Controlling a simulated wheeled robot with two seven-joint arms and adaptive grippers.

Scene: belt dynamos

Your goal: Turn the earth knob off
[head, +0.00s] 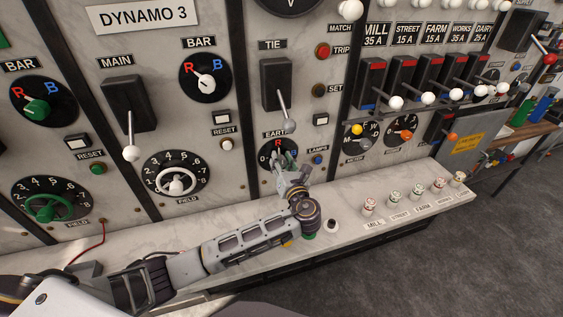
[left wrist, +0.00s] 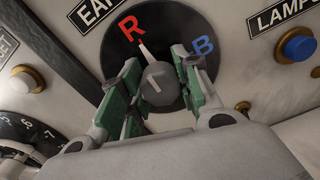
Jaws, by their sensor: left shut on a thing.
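The earth dial (head: 266,155) is a black disc under the EARTH label, with O at its left, R at the top and B at the right. In the left wrist view, the grey earth knob (left wrist: 156,84) sits on this disc. Its white pointer (left wrist: 144,50) points up, near the R. In the left wrist view, the fingers hide the disc's lower part. My right gripper is not in view.
A blue lamps button (left wrist: 297,46) is right of the dial. The tie lever (head: 289,125) hangs above it. A pale ledge (head: 345,211) below carries several small plugs (head: 369,205) on its right. Open floor (head: 460,260) lies in front.

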